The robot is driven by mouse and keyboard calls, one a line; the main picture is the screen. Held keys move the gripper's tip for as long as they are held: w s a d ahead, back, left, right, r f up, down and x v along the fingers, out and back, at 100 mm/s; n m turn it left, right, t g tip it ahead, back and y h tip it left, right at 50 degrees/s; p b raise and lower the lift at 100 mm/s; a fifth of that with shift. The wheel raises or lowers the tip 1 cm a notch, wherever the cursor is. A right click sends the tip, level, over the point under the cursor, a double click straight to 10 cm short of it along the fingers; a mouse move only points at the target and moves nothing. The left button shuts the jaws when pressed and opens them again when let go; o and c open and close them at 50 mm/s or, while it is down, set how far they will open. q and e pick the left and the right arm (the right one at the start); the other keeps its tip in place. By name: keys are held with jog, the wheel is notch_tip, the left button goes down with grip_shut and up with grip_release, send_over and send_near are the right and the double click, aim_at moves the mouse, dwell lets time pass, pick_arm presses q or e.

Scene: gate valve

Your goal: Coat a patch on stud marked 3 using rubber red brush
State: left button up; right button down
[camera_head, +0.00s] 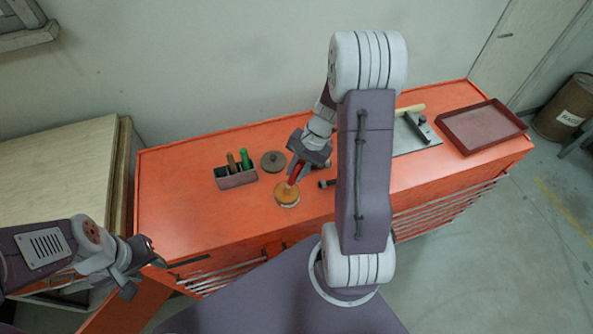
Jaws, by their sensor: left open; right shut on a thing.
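My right gripper (300,164) is shut on a red-handled brush (294,174). The brush points down at a round orange-yellow tin (287,198) on the orange bench; I cannot tell whether its tip touches the contents. A dark round disc (273,161), perhaps the tin's lid, lies just behind. My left gripper (140,270) is open and empty at the lower left, off the bench's front corner. A grey plate (420,143) with a dark part on it lies right of my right arm. No marked stud can be made out; my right arm hides part of the bench.
A grey caddy (238,179) holds brown and green handles left of the tin. A small black item (326,183) lies right of the tin. A red-brown tray (482,126) sits at the right end of the orange bench (180,210). The bench's left part is clear.

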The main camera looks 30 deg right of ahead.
dwell(0.3)
notch_tip(320, 180, up, 7)
jog(key=p, duration=0.6)
jog(key=shift+p, duration=0.3)
dwell(0.3)
